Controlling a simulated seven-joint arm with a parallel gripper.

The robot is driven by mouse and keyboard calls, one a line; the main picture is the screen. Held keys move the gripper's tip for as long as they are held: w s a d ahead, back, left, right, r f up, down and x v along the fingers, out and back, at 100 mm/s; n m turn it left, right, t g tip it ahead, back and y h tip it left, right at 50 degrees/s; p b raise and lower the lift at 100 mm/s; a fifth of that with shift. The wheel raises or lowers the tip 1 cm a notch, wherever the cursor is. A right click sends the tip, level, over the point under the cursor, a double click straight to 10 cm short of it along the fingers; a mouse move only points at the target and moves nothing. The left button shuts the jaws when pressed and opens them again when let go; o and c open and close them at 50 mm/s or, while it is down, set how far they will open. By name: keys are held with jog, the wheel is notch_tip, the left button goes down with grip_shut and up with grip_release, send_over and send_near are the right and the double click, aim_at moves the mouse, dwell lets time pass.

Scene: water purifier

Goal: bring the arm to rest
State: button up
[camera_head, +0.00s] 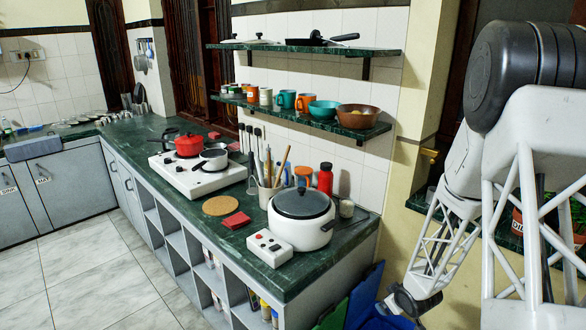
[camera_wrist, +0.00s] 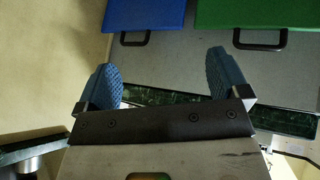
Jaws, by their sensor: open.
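My gripper (camera_wrist: 160,64) is open and empty in the wrist view, its two blue ridged fingers spread wide apart. In the head view my white lattice arm comes down the right side, with its lower end near the bottom edge, right of the counter's near end. My fingertips are not clearly visible in the head view. Nothing shows between the fingers in the wrist view.
A blue panel (camera_wrist: 144,14) and a green panel (camera_wrist: 250,15) with dark handles lie beyond my fingers. The green counter (camera_head: 150,128) holds a white cooker (camera_head: 300,232), a red pot (camera_head: 189,146) and a red bottle (camera_head: 325,178). The tiled floor at left is clear.

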jog(key=s+a+r+m+g+h, duration=0.15)
jog(key=s+r, duration=0.45)
jog(key=r, duration=0.7)
jog(key=s+a+r+m+g+h, duration=0.1)
jog(key=s+a+r+m+h, duration=0.15)
jog(key=s+r, duration=0.7)
jog(key=s+a+r+m+g+y, duration=0.1)
jog(key=s+a+r, duration=0.3)
jog(key=s+r, duration=0.4)
jog(key=s+a+r+m+g+y, duration=0.1)
jog(key=s+a+r+m, duration=0.1)
jog(key=s+a+r, duration=0.3)
jog(key=s+r, duration=0.3)
jog(key=s, duration=0.3)
jog(key=shift+s+a+y, duration=0.2)
jog(key=shift+a+y, duration=0.05)
jog(key=shift+y, duration=0.15)
